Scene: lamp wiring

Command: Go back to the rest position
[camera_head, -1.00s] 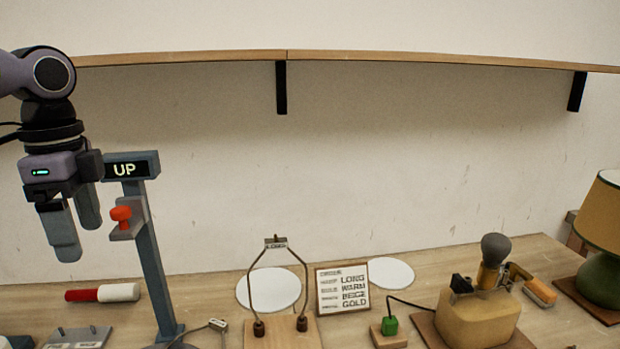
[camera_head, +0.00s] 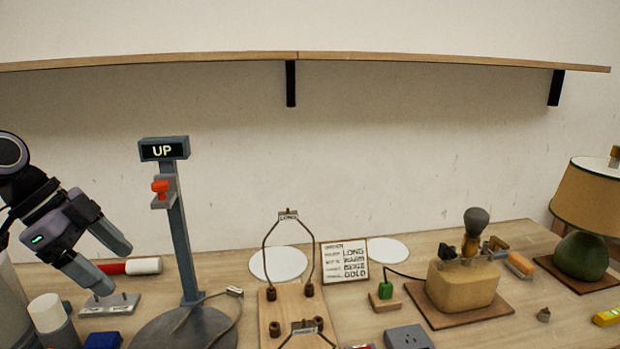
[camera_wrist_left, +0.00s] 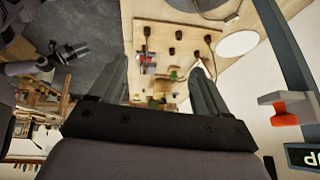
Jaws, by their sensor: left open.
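My left gripper (camera_head: 106,268) is at the left of the head view, above the left part of the table. Its two fingers are apart and nothing is between them. In the left wrist view the open fingers (camera_wrist_left: 160,75) frame the workbench well beyond them. The post with the UP sign (camera_head: 164,150) and red switch (camera_head: 160,188) stands to the right of the gripper, apart from it. In the left wrist view the red switch (camera_wrist_left: 285,119) is at the right edge. My right gripper is not in the head view; a dark arm shows at the left of the wrist view, its jaws unclear.
A red and white cylinder (camera_head: 145,265) lies behind the gripper. A wire harp (camera_head: 288,216), an order card (camera_head: 344,262), a tan block (camera_head: 462,287) with tools and a lamp (camera_head: 580,256) stand farther right. A wall shelf (camera_head: 400,57) runs above.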

